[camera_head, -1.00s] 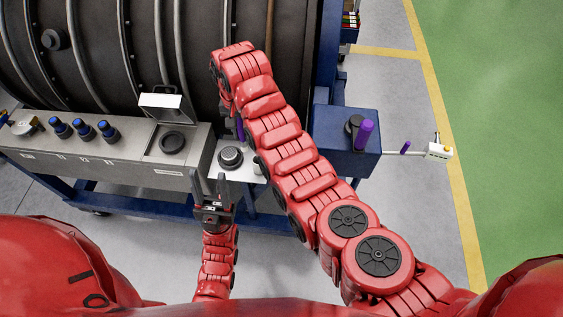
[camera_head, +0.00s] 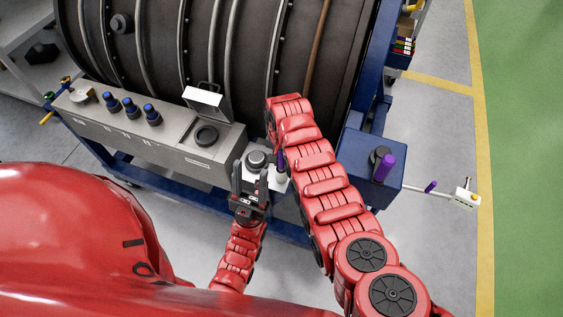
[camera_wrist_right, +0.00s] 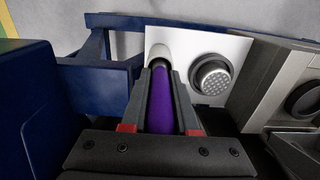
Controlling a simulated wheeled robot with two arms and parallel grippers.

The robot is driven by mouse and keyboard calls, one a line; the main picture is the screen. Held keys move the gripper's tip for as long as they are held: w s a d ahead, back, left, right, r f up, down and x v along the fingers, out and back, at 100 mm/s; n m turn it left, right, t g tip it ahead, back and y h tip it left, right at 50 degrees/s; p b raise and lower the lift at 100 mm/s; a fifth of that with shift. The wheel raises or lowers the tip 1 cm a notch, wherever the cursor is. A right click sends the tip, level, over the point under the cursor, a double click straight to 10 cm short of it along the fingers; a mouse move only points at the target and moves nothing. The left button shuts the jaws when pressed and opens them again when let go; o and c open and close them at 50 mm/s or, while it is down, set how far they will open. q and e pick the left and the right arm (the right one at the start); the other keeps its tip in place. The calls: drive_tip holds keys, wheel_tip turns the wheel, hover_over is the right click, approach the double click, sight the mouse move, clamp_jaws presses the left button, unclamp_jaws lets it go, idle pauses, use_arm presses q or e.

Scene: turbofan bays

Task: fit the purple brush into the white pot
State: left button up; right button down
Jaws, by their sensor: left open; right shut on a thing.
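The purple brush (camera_wrist_right: 162,105) is held between the fingers of my right gripper (camera_wrist_right: 164,80), which is shut on it. In the head view a short piece of the brush (camera_head: 281,160) shows beside my right arm, which hides most of that gripper. The white pot (camera_head: 282,178) stands on the light plate, just below the brush in the picture. In the right wrist view the brush's far end points at the pot's dark mouth (camera_wrist_right: 160,60); I cannot tell whether it is inside. My left gripper (camera_head: 250,170) is open and empty, left of the pot.
A grey console (camera_head: 150,140) with blue-topped knobs and a raised lid (camera_head: 203,97) is to the left. A blue box (camera_head: 365,195) with a purple handle (camera_head: 386,166) stands right of my right arm.

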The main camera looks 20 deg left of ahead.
drive_tip(key=shift+f, duration=0.75)
drive_tip(key=shift+f, duration=0.1)
